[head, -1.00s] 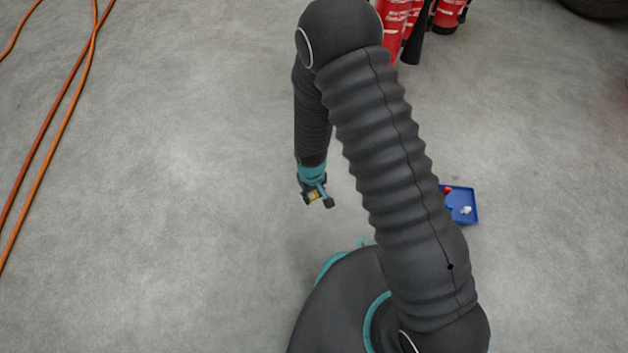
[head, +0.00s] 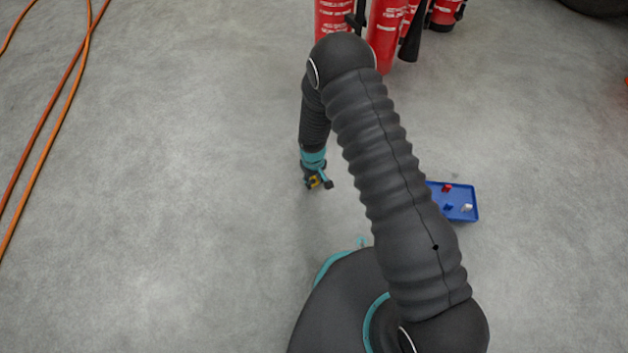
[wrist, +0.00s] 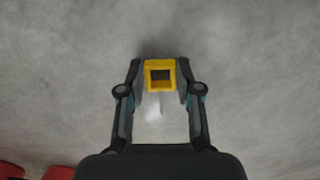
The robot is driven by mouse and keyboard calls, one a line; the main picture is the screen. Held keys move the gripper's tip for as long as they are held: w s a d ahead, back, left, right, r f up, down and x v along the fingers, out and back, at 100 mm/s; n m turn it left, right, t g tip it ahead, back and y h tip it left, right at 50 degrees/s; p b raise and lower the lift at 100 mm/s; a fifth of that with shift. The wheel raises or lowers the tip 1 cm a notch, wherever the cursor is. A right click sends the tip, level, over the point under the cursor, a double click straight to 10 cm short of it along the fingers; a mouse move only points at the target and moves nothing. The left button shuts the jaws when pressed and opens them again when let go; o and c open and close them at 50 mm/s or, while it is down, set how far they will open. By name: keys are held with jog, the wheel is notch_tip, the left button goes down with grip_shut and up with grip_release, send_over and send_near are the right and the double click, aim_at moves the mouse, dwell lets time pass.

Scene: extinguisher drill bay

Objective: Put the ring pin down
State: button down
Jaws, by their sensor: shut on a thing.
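The ring pin (wrist: 160,64) shows in the wrist view as a square yellow ring, with a thin pale shank below it in the picture. My gripper (wrist: 160,78) is shut on it, with a dark finger on each side of the yellow ring. In the head view my gripper (head: 316,183) hangs down over the bare floor near the middle, with a bit of yellow between its fingers. I cannot tell from these views how far the pin is above the floor.
A blue tray (head: 462,216) with small red, blue and white pieces lies to the right, partly behind my arm. Red extinguishers (head: 388,40) stand at the back. Orange cables (head: 62,108) run along the left. The floor around my gripper is clear.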

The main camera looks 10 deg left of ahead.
aim_at(313, 181)
jog(key=shift+f, duration=0.2)
jog(key=c, duration=0.8)
grip_release()
